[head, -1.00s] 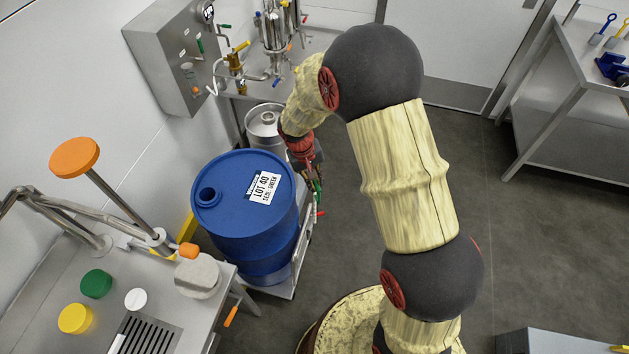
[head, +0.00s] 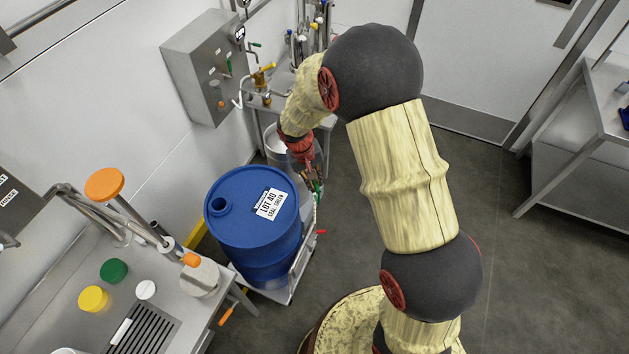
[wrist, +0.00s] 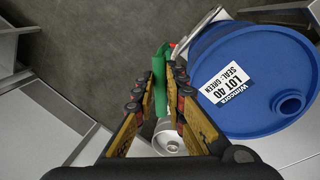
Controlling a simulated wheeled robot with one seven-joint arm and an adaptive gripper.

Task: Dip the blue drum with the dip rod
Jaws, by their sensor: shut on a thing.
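The blue drum (head: 255,225) stands on a low trolley, with a white label reading LOT 40, SEAL: GREEN on its lid. A round opening (head: 219,206) shows near the lid's left edge, and in the wrist view (wrist: 288,104) at the drum's right. My gripper (head: 315,186) is just right of the drum, beside its rim. In the wrist view the fingers are shut on a slim green thing (wrist: 160,78); I cannot tell whether it is the dip rod's handle. Its lower part is hard to make out.
The steel bench (head: 60,315) at left holds green (head: 114,270), yellow (head: 93,298) and white (head: 146,290) caps. An orange-topped post (head: 105,184) rises there. A control box (head: 207,68) hangs behind the drum. A steel keg (wrist: 170,138) stands beyond.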

